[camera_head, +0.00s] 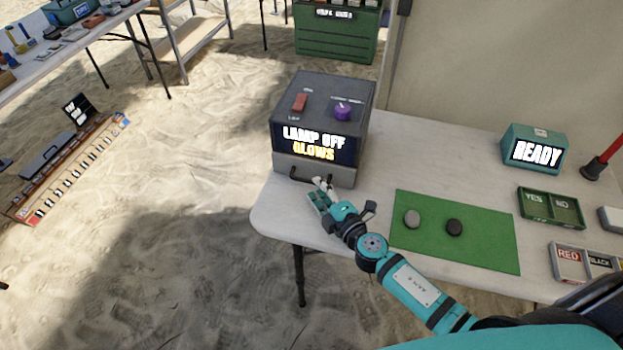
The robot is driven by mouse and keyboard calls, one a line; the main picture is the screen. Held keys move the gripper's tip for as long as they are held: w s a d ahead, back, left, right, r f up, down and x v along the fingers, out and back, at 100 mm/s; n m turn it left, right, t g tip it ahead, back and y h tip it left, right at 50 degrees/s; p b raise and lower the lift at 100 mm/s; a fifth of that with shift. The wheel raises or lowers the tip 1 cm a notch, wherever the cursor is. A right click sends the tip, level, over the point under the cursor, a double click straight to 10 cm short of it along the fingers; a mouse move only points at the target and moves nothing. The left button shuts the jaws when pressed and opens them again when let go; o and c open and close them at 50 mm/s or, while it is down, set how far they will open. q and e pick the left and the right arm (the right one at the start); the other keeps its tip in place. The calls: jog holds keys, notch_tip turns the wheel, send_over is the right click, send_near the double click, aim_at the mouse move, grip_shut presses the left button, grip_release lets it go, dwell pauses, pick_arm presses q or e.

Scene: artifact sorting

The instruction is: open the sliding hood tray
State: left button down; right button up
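The hood (368,108) is a dark grey box at the left end of the white table, with a red switch, a purple knob and a front display reading "LAMP OFF" and "GLOWS". Its sliding tray (343,176) is the lighter grey section at the bottom front, roughly flush with the box. A dark handle (293,177) shows at its left; my gripper covers part of the tray front. My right gripper (322,184) is at the handle. Whether it touches or grips the handle is too small to tell. My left gripper is out of view.
A green mat (480,252) with a grey stone (412,218) and a black stone (454,227) lies right of my arm. A "READY" box (534,148), a YES/NO tray (551,207) and a RED/BLACK tray (570,264) stand farther right. Open sand lies left of the table.

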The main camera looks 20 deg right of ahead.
aim_at(311, 181)
jog(key=x, duration=0.3)
jog(key=shift+w+f, duration=0.1)
jog(key=shift+w, duration=0.25)
jog(key=shift+w+a, duration=0.1)
jog(key=shift+w, duration=0.1)
grip_shut()
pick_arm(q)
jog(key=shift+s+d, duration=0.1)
